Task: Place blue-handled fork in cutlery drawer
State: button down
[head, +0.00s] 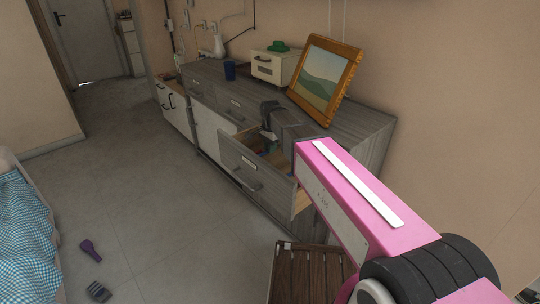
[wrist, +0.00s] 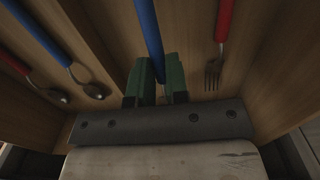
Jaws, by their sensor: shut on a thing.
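The cutlery drawer (head: 236,158) is pulled open from the grey dresser, and its wooden inside (wrist: 185,22) fills the wrist view. The fork's head is hidden by my gripper, and I cannot tell whether the fork touches the drawer floor. In the head view my gripper (head: 267,134) is at the open drawer, partly hidden by my arm.
A red-handled spoon (wrist: 17,66) and a blue-handled spoon (wrist: 45,42) lie in the left compartment. A red-handled fork (wrist: 218,42) lies to the right. A framed picture (head: 325,78) and a blue cup (head: 230,70) stand on the dresser (head: 358,128). A slatted wooden stool (head: 300,275) stands below.

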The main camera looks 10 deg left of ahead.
aim_at(270, 159)
jog(key=shift+f, duration=1.95)
jog(key=shift+f, duration=0.1)
jog(key=c, duration=1.1)
grip_release()
notch_tip(270, 159, up, 12)
jog(key=shift+r, duration=0.15)
